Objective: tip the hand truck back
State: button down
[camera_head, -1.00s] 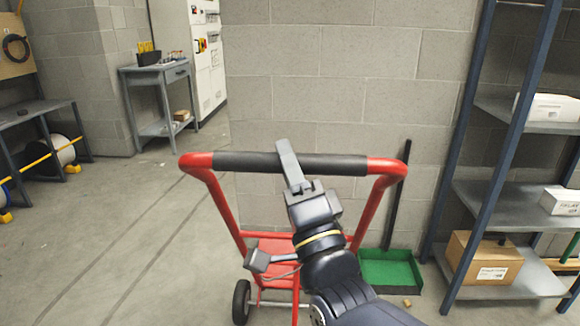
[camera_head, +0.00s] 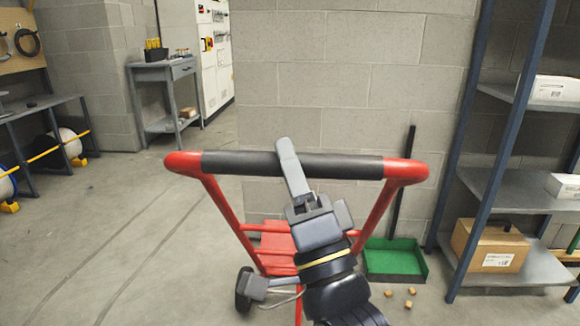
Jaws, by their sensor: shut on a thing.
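The red hand truck (camera_head: 401,172) stands in front of me, with its black grip bar (camera_head: 245,163) running across the middle of the view. My gripper (camera_head: 292,168) is shut on the grip bar near its middle, with one finger showing over the bar. The truck's red frame slopes down and away below the bar, and one black wheel (camera_head: 243,289) shows at lower left. My arm hides much of the lower frame and the other wheel.
A block wall (camera_head: 330,90) stands close behind the truck. A blue-framed shelf with boxes (camera_head: 489,247) is at right. A green dustpan (camera_head: 395,259) and several small blocks (camera_head: 411,291) lie at its left. Open floor (camera_head: 110,240) stretches left, toward a workbench (camera_head: 165,70).

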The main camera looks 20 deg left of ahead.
jog(key=shift+w+a+f+h, duration=0.1)
jog(key=shift+w+f+h, duration=0.15)
jog(key=shift+f, duration=0.4)
jog(key=c, duration=1.3)
grip_release()
jog(key=shift+o, duration=1)
jog(key=shift+r, duration=0.1)
jog(key=shift+s, duration=0.1)
jog(key=v, duration=1)
jog(key=shift+d+f, duration=0.25)
jog(key=shift+s, duration=0.15)
